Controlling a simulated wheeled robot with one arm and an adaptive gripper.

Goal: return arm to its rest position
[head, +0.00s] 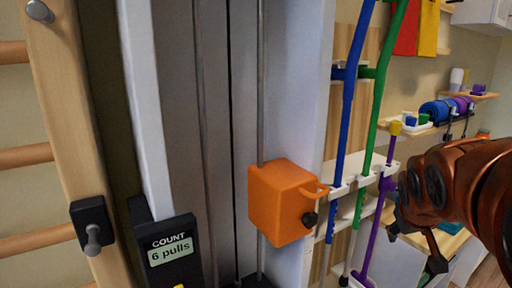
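My arm, copper-brown and black, reaches in from the right edge of the head view. My gripper (415,250) is at its end, pointing down, in front of the shelf and cabinet area. Its dark fingers look spread apart, with nothing seen between them. The gripper is to the right of the orange block (278,203) and apart from it. Part of the gripper's inner side is hidden by the arm.
The orange block sits on a vertical rod in a grey column frame. A counter box (168,252) reads "COUNT 6 pulls". Wooden wall bars (70,110) stand left. Blue (347,110), green (383,90) and purple (378,225) sticks stand in a white rack near my gripper.

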